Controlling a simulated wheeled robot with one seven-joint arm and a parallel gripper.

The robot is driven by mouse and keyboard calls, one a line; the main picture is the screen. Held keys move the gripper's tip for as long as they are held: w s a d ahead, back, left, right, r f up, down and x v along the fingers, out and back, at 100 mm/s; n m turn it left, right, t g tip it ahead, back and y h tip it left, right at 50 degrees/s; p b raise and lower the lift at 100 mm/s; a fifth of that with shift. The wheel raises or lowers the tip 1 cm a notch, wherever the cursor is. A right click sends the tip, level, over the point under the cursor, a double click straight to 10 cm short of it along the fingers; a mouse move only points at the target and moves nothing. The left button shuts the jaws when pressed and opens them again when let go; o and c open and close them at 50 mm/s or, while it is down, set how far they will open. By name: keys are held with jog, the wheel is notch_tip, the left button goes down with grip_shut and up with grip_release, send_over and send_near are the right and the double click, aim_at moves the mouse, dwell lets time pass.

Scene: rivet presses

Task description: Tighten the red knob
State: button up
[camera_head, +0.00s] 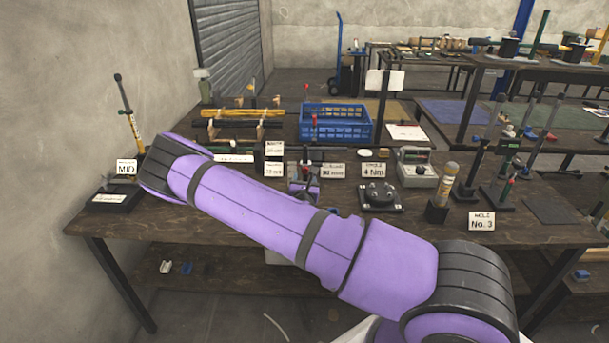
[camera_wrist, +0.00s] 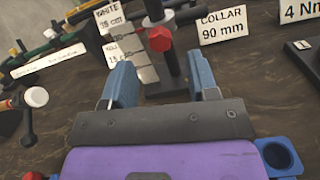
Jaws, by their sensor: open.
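The red knob (camera_wrist: 159,39) is a faceted red piece on the side of a dark upright post, in the upper middle of the wrist view. My gripper (camera_wrist: 161,80) is open, with its two blue fingers apart below the knob in the picture. The knob shows in the gap between the fingers, and nothing is held. I see no contact between the fingers and the knob. In the head view, my purple arm crosses the bench and hides part of the area around the post.
A "COLLAR 90 mm" card (camera_wrist: 222,25) stands right of the post, and a "WHITE" card (camera_wrist: 110,17) stands left. A white-and-red ended lever (camera_wrist: 36,97) is at far left. A blue crate (camera_head: 336,122) stands at the bench's back. Gauges and tools crowd the bench (camera_head: 530,228).

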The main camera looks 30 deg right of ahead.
aim_at(305, 172)
jog(key=shift+x, duration=2.1)
jog(key=c, duration=0.9)
